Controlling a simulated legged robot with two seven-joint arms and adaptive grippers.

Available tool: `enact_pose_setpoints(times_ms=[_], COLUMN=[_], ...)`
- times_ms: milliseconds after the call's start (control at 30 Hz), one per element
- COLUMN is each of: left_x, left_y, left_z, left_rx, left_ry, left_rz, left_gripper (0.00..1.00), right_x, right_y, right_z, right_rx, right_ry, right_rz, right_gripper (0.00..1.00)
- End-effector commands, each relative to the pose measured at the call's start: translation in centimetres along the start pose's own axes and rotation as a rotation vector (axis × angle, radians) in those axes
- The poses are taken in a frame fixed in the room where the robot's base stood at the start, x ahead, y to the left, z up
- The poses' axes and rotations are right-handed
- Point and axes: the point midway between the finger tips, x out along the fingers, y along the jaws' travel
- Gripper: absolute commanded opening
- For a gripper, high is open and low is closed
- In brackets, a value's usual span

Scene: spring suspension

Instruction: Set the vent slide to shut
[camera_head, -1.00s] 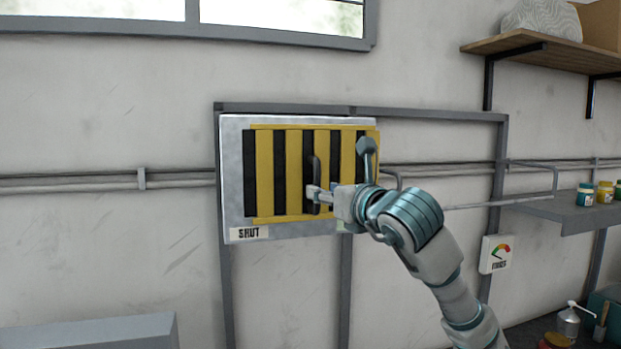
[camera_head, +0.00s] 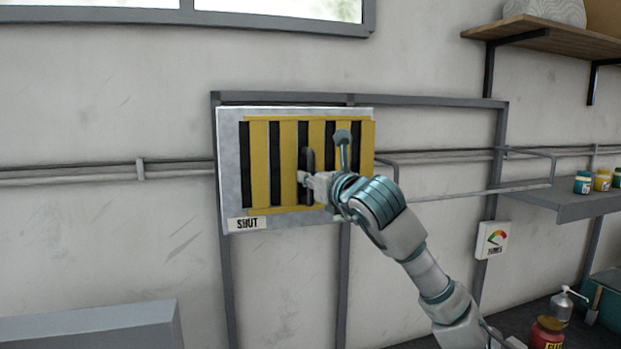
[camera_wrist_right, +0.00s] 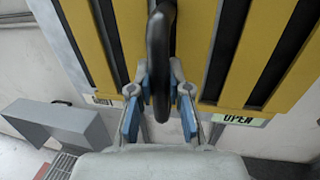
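The vent slide (camera_head: 260,165) is a yellow slatted panel on a pale metal plate (camera_head: 229,180), with black gaps showing between its slats. A "SHUT" label (camera_head: 247,224) is at the plate's lower left; an "OPEN" label (camera_wrist_right: 240,121) shows at right in the right wrist view. A dark upright handle (camera_head: 308,160) stands on the slide; in the right wrist view the handle (camera_wrist_right: 160,50) passes between the fingers. My right gripper (camera_head: 305,180) is closed in on the handle from both sides, its fingertips seeming to touch it. My left gripper is out of view.
A grey frame (camera_head: 430,99) and wall pipes (camera_head: 80,172) surround the vent. A grey box edge (camera_head: 90,325) is at lower left. The wall left of the vent is mostly clear.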

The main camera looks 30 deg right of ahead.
Motion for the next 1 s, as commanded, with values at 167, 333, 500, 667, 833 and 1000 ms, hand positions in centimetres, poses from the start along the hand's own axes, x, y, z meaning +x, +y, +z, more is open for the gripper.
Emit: enact_pose_setpoints(times_ms=[167, 333, 500, 667, 833, 1000], left_x=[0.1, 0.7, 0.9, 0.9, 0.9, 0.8], left_y=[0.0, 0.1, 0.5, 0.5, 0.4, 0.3], left_z=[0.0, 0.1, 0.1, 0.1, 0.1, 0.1], left_rx=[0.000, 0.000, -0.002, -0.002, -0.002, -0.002], left_ry=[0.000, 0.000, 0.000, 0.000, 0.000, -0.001], left_rz=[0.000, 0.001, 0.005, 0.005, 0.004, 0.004], left_gripper=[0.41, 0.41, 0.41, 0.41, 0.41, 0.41], right_x=[0.1, 0.6, 0.9, 0.9, 0.9, 0.8], right_y=[0.1, 2.2, 3.9, 4.0, 3.9, 3.7], right_z=[0.0, -0.2, -0.1, -0.1, -0.1, 0.0], right_rx=[0.000, -0.002, -0.002, -0.003, -0.003, -0.002], right_ry=[0.000, 0.001, 0.002, 0.003, 0.003, 0.001], right_rz=[-0.001, 0.003, -0.001, 0.000, 0.001, 0.000], right_gripper=[0.00, 0.00, 0.00, 0.00, 0.43, 0.43])
